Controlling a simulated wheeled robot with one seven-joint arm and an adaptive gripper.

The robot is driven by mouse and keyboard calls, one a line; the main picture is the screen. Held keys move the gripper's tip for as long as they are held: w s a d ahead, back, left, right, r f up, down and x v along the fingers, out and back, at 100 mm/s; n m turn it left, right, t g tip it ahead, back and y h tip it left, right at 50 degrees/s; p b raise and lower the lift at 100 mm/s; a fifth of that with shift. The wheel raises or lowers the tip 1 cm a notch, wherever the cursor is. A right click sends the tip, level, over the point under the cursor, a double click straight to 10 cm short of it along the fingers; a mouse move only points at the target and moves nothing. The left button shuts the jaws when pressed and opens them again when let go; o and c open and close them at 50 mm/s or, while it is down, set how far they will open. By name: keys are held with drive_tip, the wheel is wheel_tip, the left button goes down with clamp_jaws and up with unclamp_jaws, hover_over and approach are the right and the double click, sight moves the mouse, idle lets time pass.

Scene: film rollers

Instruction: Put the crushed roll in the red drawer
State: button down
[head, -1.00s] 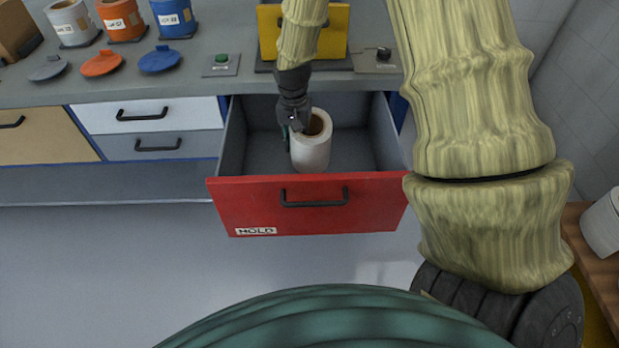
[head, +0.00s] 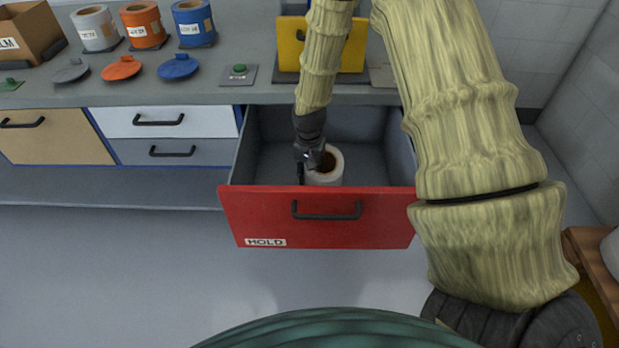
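The red drawer (head: 270,217), labelled HOLD or MOLD, is pulled open below the counter. The white roll (head: 325,179) with a brown core is upright inside it, its lower part hidden by the drawer front. Whether it rests on the drawer floor is hidden. My gripper (head: 308,165) reaches down into the drawer at the left side of the roll's top rim. It appears shut on the roll's wall, with one dark finger outside at the left; the other finger is hard to make out.
Three labelled rolls, grey, orange (head: 142,25) and blue, stand on the counter (head: 60,94) with matching lids in front. A green button (head: 239,70) and a yellow bin (head: 291,44) are nearby. The drawer's left part is clear. A wooden surface (head: 590,262) is at right.

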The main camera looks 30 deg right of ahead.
drive_tip(key=shift+f, duration=0.55)
drive_tip(key=c, duration=1.2)
unclamp_jaws()
drive_tip(key=shift+c, duration=0.2)
wheel_tip(320, 180, up, 12)
drive_tip(key=shift+r+p, duration=0.1)
drive_tip(key=shift+p, duration=0.6)
